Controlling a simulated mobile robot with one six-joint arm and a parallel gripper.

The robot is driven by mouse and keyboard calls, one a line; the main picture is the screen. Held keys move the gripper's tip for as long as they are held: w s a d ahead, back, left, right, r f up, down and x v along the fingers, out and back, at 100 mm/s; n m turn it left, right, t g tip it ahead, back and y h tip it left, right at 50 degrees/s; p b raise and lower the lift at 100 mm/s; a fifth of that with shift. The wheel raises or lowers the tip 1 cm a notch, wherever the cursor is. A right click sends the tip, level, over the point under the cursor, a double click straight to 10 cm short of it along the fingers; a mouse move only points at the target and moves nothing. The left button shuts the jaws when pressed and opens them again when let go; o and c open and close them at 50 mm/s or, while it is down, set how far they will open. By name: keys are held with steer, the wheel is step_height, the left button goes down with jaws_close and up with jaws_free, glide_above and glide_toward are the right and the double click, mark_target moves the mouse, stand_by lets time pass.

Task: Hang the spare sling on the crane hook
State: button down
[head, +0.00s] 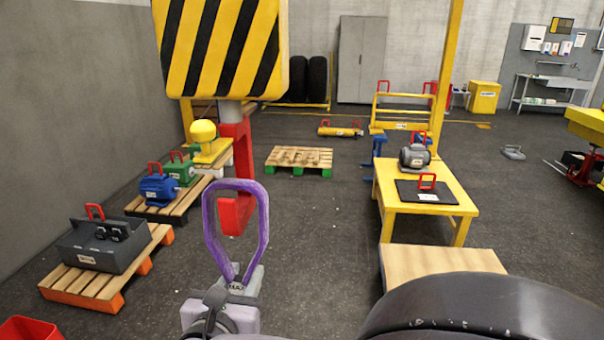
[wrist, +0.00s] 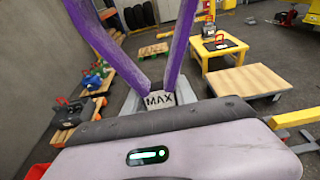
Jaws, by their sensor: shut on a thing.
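The spare sling (head: 210,232) is a purple loop with a grey block marked MAX at its foot. My gripper (head: 236,286) is shut on that block and holds the loop upright. The sling also shows in the wrist view (wrist: 96,40), where its top is cut off. The crane hook (head: 237,212) is red and hangs on a grey shank under a yellow and black striped block (head: 220,50). In the head view the loop overlaps the hook's lower part. I cannot tell the depth between them, or whether they touch.
Pallets with a grey toolbox (head: 100,245), a blue motor (head: 158,188) and a green unit stand at left. A yellow table (head: 440,203) with a grey motor and a black plate stands at right, with a wooden-topped table (head: 440,260) nearer. The floor between is mostly clear.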

steer(key=shift+w+f+b, duration=0.25)
steer(key=shift+f+b, duration=0.5)
steer(key=shift+f, duration=0.15)
steer(key=shift+w+f+b, duration=0.2)
steer(key=shift+f+b, duration=0.55)
steer(key=shift+f, duration=0.15)
